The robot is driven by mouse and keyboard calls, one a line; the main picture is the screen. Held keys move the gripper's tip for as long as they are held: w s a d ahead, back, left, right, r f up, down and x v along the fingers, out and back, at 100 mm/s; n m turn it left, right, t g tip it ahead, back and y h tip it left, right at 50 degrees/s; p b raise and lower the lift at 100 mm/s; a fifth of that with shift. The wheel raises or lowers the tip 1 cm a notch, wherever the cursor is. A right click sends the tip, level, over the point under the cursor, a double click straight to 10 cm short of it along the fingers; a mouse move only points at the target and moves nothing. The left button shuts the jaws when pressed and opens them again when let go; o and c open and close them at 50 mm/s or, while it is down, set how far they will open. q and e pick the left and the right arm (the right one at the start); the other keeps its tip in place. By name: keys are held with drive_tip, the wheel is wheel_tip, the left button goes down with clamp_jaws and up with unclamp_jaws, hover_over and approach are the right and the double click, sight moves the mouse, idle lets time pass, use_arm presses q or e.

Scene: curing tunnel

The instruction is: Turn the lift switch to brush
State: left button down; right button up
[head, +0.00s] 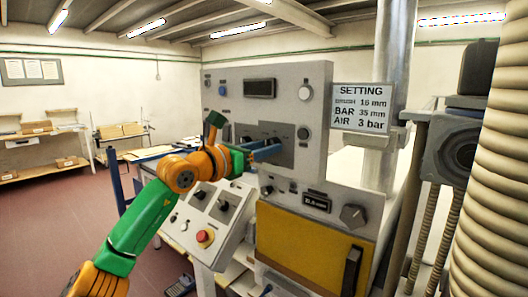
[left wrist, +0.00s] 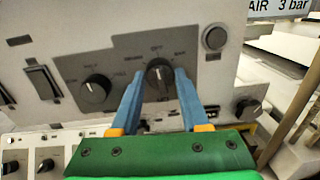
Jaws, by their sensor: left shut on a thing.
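My left gripper (head: 274,149) reaches a grey plate (head: 272,130) on the front of the control cabinet. In the left wrist view its two blue fingers (left wrist: 160,77) close on the sides of a dark round rotary switch (left wrist: 159,72), the right one of two on the plate. The switch's light mark points roughly up. The left rotary switch (left wrist: 95,89) stands free of the fingers. My right gripper is not in view.
A round button (left wrist: 215,38) sits right of the plate and a rocker switch (left wrist: 42,82) left of it. Below are a sloped console (head: 210,215) with a red stop button (head: 205,238) and a yellow door (head: 310,250). A SETTING sign (head: 362,108) hangs to the right.

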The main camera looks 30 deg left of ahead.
use_arm(q)
drive_tip(key=shift+n+t+y+b, duration=0.3)
drive_tip(key=shift+n+b, duration=1.35)
drive_tip(key=shift+n, duration=2.95)
drive_tip(key=c, duration=0.5)
unclamp_jaws()
drive_tip(key=shift+o, duration=0.5)
drive_tip(key=shift+w, duration=0.1)
drive_tip(key=shift+f, duration=0.1)
